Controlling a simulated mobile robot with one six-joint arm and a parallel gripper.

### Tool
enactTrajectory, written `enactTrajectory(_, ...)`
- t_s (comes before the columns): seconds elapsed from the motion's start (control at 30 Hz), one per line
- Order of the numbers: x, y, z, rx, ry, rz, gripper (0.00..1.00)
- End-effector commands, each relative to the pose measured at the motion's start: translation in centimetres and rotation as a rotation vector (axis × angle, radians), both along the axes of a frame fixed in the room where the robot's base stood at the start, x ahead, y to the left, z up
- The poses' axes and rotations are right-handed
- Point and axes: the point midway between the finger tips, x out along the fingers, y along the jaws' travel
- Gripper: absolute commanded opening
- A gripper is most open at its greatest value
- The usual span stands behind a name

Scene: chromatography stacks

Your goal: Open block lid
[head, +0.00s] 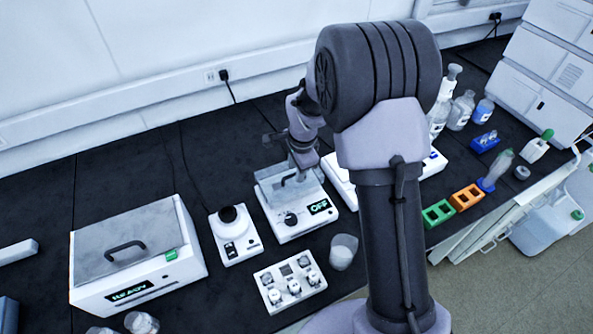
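A white block unit (310,222) with a dark knob and a display reading OFF stands at mid-bench. Its grey lid (273,192) lies on top, apparently closed, with a dark handle (291,178). My gripper (297,172) is at the back part of this lid, close to the handle. The fingers are small and partly overlap the lid and handle, so I cannot tell whether they touch it or are open or shut. My own arm hides the bench to the right of the unit.
A larger white box (140,255) with a grey handled lid and a lit display stands left. A small white device (235,235) is close beside the block unit. A vial rack (290,284) and a beaker (343,251) stand in front. Green (437,213) and orange (466,197) racks are right.

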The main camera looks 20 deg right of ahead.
Motion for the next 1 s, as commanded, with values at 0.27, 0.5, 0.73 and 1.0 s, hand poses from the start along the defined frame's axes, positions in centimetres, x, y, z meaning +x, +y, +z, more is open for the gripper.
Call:
enactTrajectory(0.27, 0.01, 0.01, -0.03, 0.000, 0.000, 0.000, 0.24)
enactTrajectory(0.5, 0.00, 0.01, -0.02, 0.000, 0.000, 0.000, 0.00)
enactTrajectory(0.73, 0.00, 0.00, -0.01, 0.000, 0.000, 0.000, 0.00)
enactTrajectory(1.0, 0.00, 0.00, -0.01, 0.000, 0.000, 0.000, 0.00)
